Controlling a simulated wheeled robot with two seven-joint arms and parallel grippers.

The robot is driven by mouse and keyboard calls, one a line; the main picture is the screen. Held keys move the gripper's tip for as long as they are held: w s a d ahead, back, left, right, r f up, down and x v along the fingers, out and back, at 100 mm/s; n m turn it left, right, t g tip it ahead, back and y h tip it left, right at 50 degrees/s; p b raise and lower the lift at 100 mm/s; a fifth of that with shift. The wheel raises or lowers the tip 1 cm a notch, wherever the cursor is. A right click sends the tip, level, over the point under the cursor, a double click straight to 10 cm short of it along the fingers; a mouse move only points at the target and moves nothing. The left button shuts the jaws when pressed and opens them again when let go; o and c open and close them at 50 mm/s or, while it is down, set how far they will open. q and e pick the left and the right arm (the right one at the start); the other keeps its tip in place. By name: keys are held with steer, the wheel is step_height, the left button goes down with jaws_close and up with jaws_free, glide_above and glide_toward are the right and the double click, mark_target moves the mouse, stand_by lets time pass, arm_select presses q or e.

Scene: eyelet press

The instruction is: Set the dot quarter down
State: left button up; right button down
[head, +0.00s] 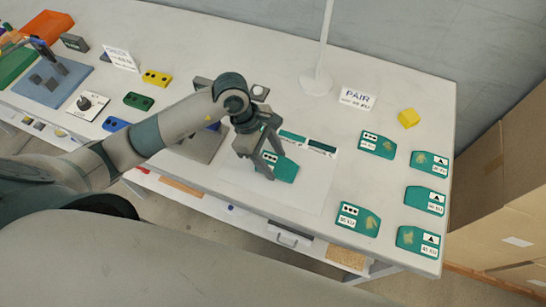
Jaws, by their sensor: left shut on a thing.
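My left gripper (262,160) is shut on a teal quarter piece (287,170). Its white label, partly hidden by the fingers, seems to bear dots. The piece is over a pale sheet (310,197) on the table; I cannot tell whether it touches. Two more dot quarters lie to the right, one farther back (387,151) and one near the front edge (371,225). Quarters with triangle labels lie at the far right: one at the back (422,164), one in the middle (415,200) and one in front (408,243). My right gripper is not in view.
Two dark green strips (321,147) lie behind the held piece. A PAIR sign (357,98), a yellow block (408,118) and a white pole base (316,82) stand farther back. Coloured blocks and a blue mat (70,88) are at left. Bare table separates the sheet from the right-hand quarters.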

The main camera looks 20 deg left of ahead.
arm_select(q)
steer(key=shift+f, duration=0.4)
steer(key=shift+f, duration=0.2)
steer(key=o, duration=1)
steer(key=shift+o, duration=0.2)
steer(key=shift+r, duration=0.1)
